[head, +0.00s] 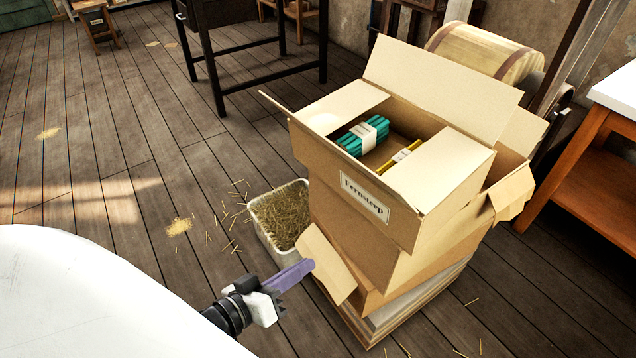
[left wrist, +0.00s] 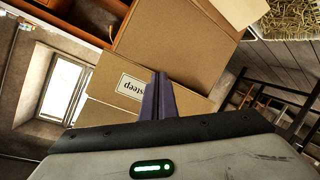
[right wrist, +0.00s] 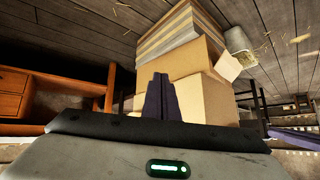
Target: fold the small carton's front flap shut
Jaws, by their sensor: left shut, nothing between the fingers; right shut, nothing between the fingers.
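The small carton (head: 375,228), labelled, tops a stack. Its back flap (head: 440,90) stands up. The left side flap (head: 345,105) and right side flap (head: 435,175) lie folded inward, with a gap between them. The front flap is hard to make out; only a thin edge shows at the carton's left corner. My left gripper (head: 305,266) is shut and empty, low in front of the stack. In the left wrist view its fingers (left wrist: 158,95) point toward the labelled wall; contact cannot be told. My right gripper (right wrist: 158,95) is shut and empty, facing the stack.
Inside the carton lie a banded teal bundle (head: 363,136) and a yellow one (head: 398,157). Larger cartons below have protruding flaps (head: 327,262). A straw-filled bin (head: 282,214) stands left of the stack. A white-topped bench (head: 615,90) is at right. Floor is open at left.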

